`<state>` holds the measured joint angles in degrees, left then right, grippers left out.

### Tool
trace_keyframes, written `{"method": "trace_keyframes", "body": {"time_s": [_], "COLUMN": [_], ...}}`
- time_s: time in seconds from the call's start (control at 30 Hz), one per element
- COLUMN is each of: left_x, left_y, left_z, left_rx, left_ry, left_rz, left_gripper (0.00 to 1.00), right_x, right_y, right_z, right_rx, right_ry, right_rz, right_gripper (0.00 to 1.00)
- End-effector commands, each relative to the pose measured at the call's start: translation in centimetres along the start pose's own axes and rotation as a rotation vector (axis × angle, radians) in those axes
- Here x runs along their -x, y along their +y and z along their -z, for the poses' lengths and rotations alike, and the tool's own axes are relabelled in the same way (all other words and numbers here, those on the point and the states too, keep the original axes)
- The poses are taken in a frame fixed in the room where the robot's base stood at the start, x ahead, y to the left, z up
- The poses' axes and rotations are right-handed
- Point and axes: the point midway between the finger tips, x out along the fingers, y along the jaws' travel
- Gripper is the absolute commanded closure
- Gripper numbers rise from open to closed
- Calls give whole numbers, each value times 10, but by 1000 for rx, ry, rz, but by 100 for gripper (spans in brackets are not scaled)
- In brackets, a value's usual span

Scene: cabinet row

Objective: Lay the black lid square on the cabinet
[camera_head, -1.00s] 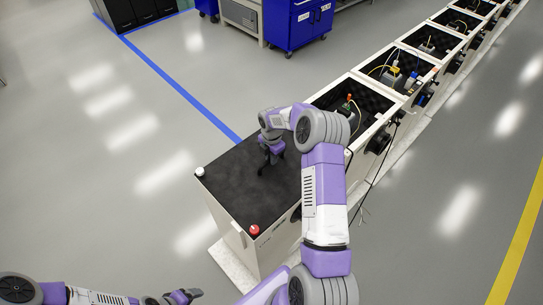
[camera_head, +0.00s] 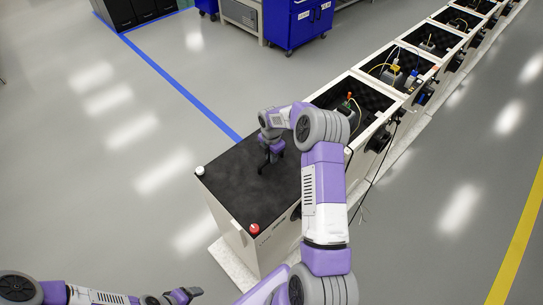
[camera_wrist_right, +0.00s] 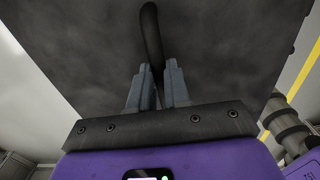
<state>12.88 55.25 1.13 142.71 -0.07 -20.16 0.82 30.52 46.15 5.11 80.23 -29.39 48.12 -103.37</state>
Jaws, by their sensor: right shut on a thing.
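The black lid (camera_head: 235,192) lies over the top of the nearest cabinet (camera_head: 268,253). In the head view its edges look about in line with the cabinet's sides; any small gap under it cannot be told. My right gripper (camera_head: 268,163) is above the lid's middle. In the right wrist view, the right gripper (camera_wrist_right: 158,78) is shut on the lid's dark handle (camera_wrist_right: 151,35), and the lid (camera_wrist_right: 75,45) fills most of the view. My left gripper (camera_head: 185,295) is low at the left, away from the cabinet; its jaws are too small to judge.
A red knob (camera_head: 254,228) and a white knob (camera_head: 199,171) sit at the cabinet's corners. Open cabinets with wired parts (camera_head: 350,108) run in a row to the upper right. Blue carts (camera_head: 299,24) stand at the back. The floor at left is clear.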

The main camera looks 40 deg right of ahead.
Motion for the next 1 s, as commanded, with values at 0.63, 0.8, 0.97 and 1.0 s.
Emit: {"method": "trace_keyframes", "body": {"time_s": [0.63, 0.8, 0.97, 1.0], "left_x": [-3, -3, -3, -3], "left_y": [-1, -1, -1, -1], "left_z": [0, 0, 0, 0], "left_rx": [0, 0, 0, 0], "left_ry": [0, 0, 0, 0], "left_rz": [0, 0, 0, 0], "left_gripper": [22, 22, 22, 22], "right_x": [-3, -4, -6, -5], "right_y": [1, 0, -1, -1], "right_z": [0, 0, 0, 0], "right_rx": [0, 0, 0, 0], "right_ry": [-1, -1, 1, 1], "right_rz": [-3, -2, 3, 3], "right_gripper": [68, 54, 54, 54]}}
